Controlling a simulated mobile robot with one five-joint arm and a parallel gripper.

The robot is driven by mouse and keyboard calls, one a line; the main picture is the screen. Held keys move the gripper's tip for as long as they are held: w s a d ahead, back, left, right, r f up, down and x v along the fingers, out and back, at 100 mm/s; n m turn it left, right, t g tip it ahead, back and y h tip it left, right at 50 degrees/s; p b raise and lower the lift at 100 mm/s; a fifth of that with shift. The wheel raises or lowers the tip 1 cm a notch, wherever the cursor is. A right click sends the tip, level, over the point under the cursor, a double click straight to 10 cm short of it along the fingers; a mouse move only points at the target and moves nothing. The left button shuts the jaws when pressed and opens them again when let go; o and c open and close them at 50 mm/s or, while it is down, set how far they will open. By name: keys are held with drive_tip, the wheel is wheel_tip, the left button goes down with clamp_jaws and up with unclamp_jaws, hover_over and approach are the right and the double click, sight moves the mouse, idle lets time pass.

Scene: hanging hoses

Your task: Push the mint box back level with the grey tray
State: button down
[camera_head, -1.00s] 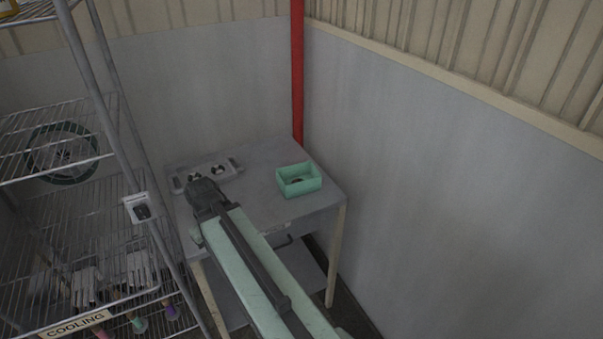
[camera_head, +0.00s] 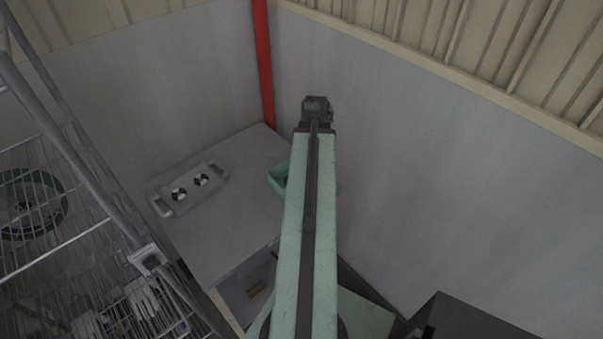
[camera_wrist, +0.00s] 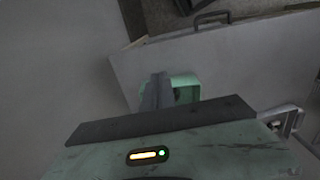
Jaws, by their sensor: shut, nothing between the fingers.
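The mint box (camera_head: 276,180) is an open box on the grey table, mostly hidden behind my arm in the head view. In the wrist view the mint box (camera_wrist: 186,88) shows just right of my fingers, partly covered by them. The grey tray (camera_head: 190,190) lies left of the box in the head view, with two round silver pieces in it and a handle at each end. My gripper (camera_wrist: 160,82) is shut and empty beside the box; I cannot tell whether it touches.
The table (camera_head: 232,222) has bare top between tray and box. A red post (camera_head: 263,65) stands in the corner behind, and grey walls close off the back and right. A wire rack (camera_head: 60,235) is at the left. A drawer handle (camera_wrist: 211,18) shows in the wrist view.

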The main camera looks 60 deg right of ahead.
wheel_tip(320, 180, down, 11)
drive_tip(key=b, duration=1)
drive_tip(key=shift+r, duration=0.2)
drive_tip(key=w, duration=0.1)
drive_tip(key=w+d, duration=0.1)
drive_tip(key=w, duration=0.1)
drive_tip(key=shift+w+d+r, duration=0.15)
drive_tip(key=shift+w+r, duration=0.15)
drive_tip(key=shift+r, duration=0.05)
drive_tip(key=shift+w, duration=0.1)
